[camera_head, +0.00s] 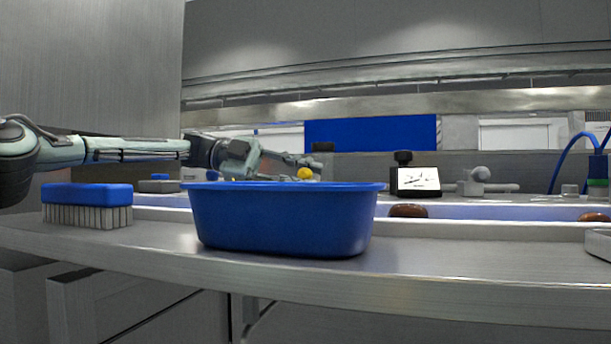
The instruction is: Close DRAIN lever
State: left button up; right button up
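My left gripper (302,165) reaches in from the left, behind the blue tub. Its fingertips are at a round yellow knob (305,173), which shows just above the tub's rim. I cannot tell whether they touch it or whether the fingers are open. No DRAIN label is readable, so I cannot tell whether the yellow knob belongs to that lever. A grey fitting with a round knob and side bar (480,181) stands farther right. My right gripper is not in view.
The blue tub (285,222) stands at the counter's front and hides what lies behind it. A blue brush (87,204) lies left. Brown dates (408,210) lie in the channel behind. A black-knobbed device with a white face (415,181) stands at the back.

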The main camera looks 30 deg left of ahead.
pick_arm(q)
jog(key=shift+o, duration=0.5)
jog(key=o, duration=0.4)
jog(key=r, duration=0.7)
jog(key=shift+w, duration=0.3)
jog(key=r, duration=0.1)
jog(key=s+r, duration=0.1)
jog(key=shift+r, duration=0.4)
jog(key=c, duration=0.4)
jog(key=shift+w+r, duration=0.15)
jog(key=shift+w, duration=0.15)
